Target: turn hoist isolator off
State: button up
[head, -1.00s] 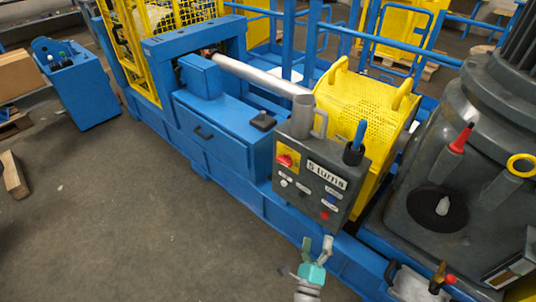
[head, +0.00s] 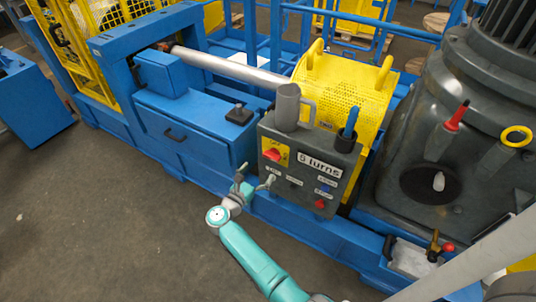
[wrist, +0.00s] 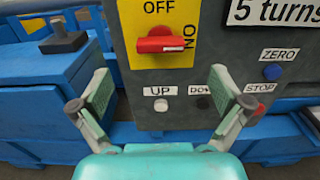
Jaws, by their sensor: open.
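The hoist isolator is a red rotary handle (head: 272,154) on a yellow plate on the grey control box (head: 300,190). In the wrist view the red handle (wrist: 160,45) lies roughly level, with "OFF" printed above it and "ON" to its right. My gripper (head: 254,184) is in front of the box, below and left of the handle. In the wrist view my gripper (wrist: 157,95) has its fingers spread apart and empty, below the handle and apart from it.
UP (wrist: 161,105), DOWN (wrist: 203,103) and STOP buttons sit just below the isolator, between and beside my fingers. A grey mug (head: 287,108) and a cup with a blue-handled tool (head: 350,125) stand on the box. Open floor lies at left.

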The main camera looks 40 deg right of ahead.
aim_at(270, 157)
jog(key=x, duration=0.9)
jog(key=shift+d, duration=0.25)
jog(key=shift+c, duration=0.3)
jog(key=c, duration=1.1)
